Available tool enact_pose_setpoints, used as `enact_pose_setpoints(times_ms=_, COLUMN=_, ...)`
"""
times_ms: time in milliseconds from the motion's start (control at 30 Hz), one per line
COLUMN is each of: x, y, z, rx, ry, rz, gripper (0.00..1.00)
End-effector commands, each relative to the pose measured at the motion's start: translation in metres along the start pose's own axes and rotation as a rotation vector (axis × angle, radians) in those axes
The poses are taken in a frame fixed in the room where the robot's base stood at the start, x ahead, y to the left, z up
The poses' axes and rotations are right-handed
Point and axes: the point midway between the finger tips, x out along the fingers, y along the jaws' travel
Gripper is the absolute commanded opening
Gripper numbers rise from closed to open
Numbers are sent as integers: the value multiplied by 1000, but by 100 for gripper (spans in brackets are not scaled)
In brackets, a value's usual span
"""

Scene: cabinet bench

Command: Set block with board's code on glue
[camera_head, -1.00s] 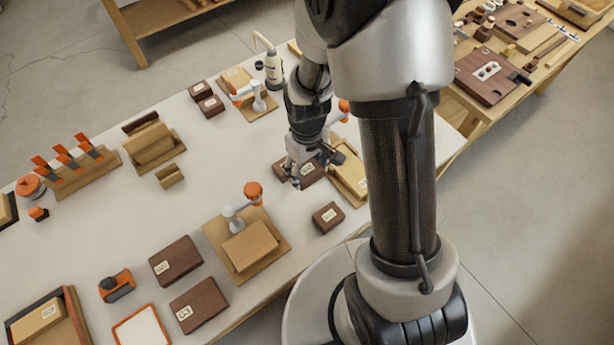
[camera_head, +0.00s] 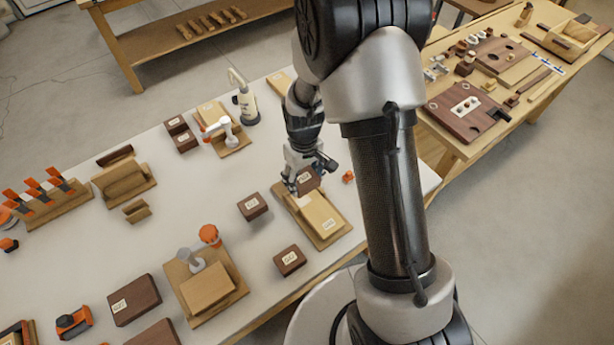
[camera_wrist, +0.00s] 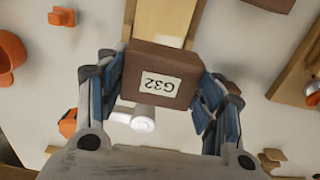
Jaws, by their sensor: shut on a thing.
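My gripper (camera_head: 302,182) is shut on a dark brown block (camera_wrist: 160,75) with a white label that reads G32, upside down in the wrist view. In the head view the held block (camera_head: 308,181) is at the far end of a light wooden board (camera_head: 335,236). A paler wood piece with a white label (camera_head: 330,225) is on that board; its code is too small to read. In the wrist view pale wood (camera_wrist: 165,18) shows beyond the block. I cannot tell whether the block touches the board. No glue patch can be made out; the block and fingers hide part of the board.
Other labelled dark blocks lie on the white table left of the board (camera_head: 253,206) and nearer (camera_head: 289,260). A clamp fixture (camera_head: 208,285) stands at front left, another (camera_head: 222,132) behind. A white bottle (camera_head: 246,108) stands at the back. A small orange part (camera_head: 348,177) is right of my gripper.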

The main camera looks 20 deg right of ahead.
Motion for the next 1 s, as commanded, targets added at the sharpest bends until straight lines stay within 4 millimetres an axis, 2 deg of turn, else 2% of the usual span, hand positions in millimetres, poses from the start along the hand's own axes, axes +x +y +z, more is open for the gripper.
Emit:
enact_pose_setpoints(times_ms=367, x=21, y=1, z=-4, rx=0, ry=1, rz=0, gripper=36)
enact_pose_setpoints(times_ms=700, x=50, y=1, z=-4, rx=0, ry=1, rz=0, gripper=36)
enact_pose_setpoints(times_ms=1000, x=56, y=1, z=-4, rx=0, ry=2, rz=1, gripper=36)
